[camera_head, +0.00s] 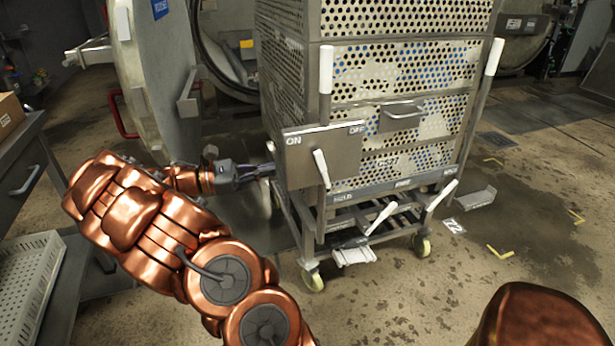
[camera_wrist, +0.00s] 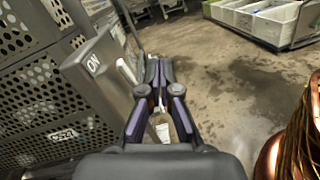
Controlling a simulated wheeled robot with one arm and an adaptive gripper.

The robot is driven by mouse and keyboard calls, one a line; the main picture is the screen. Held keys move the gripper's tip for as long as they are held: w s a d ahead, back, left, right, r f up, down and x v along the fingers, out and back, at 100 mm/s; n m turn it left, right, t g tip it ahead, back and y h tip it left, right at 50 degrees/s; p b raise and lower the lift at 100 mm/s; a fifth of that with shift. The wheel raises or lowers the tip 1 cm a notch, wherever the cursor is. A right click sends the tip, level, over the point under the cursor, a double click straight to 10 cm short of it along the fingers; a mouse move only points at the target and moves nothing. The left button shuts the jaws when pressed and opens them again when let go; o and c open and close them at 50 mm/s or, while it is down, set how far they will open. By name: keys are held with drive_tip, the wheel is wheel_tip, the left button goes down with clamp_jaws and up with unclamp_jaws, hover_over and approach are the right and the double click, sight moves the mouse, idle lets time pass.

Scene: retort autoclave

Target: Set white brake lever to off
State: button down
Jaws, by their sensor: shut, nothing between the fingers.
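The white brake lever (camera_head: 321,168) is on a grey panel (camera_head: 298,160) on the front of the perforated cart. The panel is marked ON at its left and OFF at its right. The lever's top leans a little left, toward the ON side. My gripper (camera_head: 270,171) is shut and empty at the panel's left edge, left of the lever and apart from it. In the wrist view the lever (camera_wrist: 126,72) shows just left of my shut fingers (camera_wrist: 159,66), by the ON side of the panel (camera_wrist: 92,82).
The perforated cart (camera_head: 400,75) stands on wheels with upright white-tipped handles (camera_head: 326,70). Other white levers (camera_head: 381,217) sit low on its frame. An open autoclave door (camera_head: 155,70) is behind my arm. A dark bench (camera_head: 25,160) stands left. Floor at right is mostly clear.

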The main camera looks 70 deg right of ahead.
drive_tip(key=w+d+f+n+h+b, duration=0.45)
drive_tip(key=d+f, duration=0.25)
drive_tip(key=f, duration=0.5)
drive_tip(key=b, duration=0.2)
approach(323, 169)
drive_tip(key=s+d+r, duration=0.3)
drive_tip(key=d+r, duration=0.1)
drive_tip(key=d, duration=0.1)
drive_tip(key=shift+a+f+g+y, duration=0.2)
drive_tip(key=shift+a+g+y, duration=0.05)
drive_tip(key=shift+g+y, duration=0.15)
drive_tip(key=shift+r+p, duration=0.15)
drive_tip(key=shift+p, duration=0.35)
